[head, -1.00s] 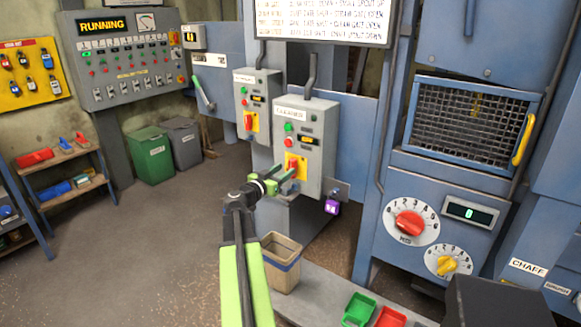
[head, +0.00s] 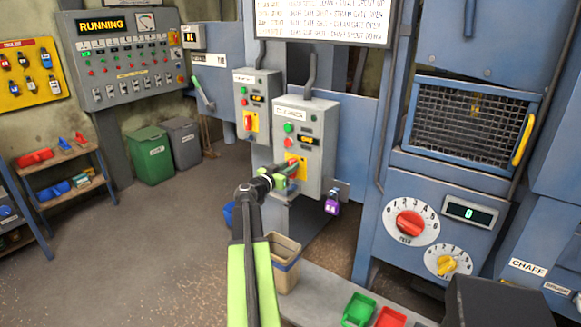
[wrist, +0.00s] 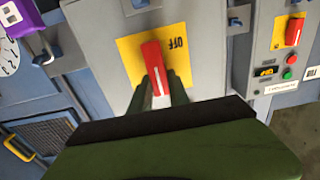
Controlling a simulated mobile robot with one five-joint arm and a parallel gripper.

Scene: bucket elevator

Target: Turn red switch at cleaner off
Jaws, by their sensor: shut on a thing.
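The cleaner's grey control box (head: 314,127) stands in the middle of the head view. Its red switch (head: 291,161) sits on a yellow plate (head: 302,170) low on the box's front. My gripper (head: 285,176) is at this switch, its fingers partly hiding it. In the wrist view my gripper (wrist: 163,90) has a finger on each side of the red switch handle (wrist: 154,65), shut on it. The handle stands nearly upright in that picture, and the word OFF (wrist: 178,43) shows to its right on the yellow plate.
A similar grey box (head: 256,95) with its own red switch is just left. A purple padlock (head: 332,204) hangs at the cleaner box's lower right. A tan bin (head: 286,270) stands below my arm. Open floor (head: 150,240) lies to the left.

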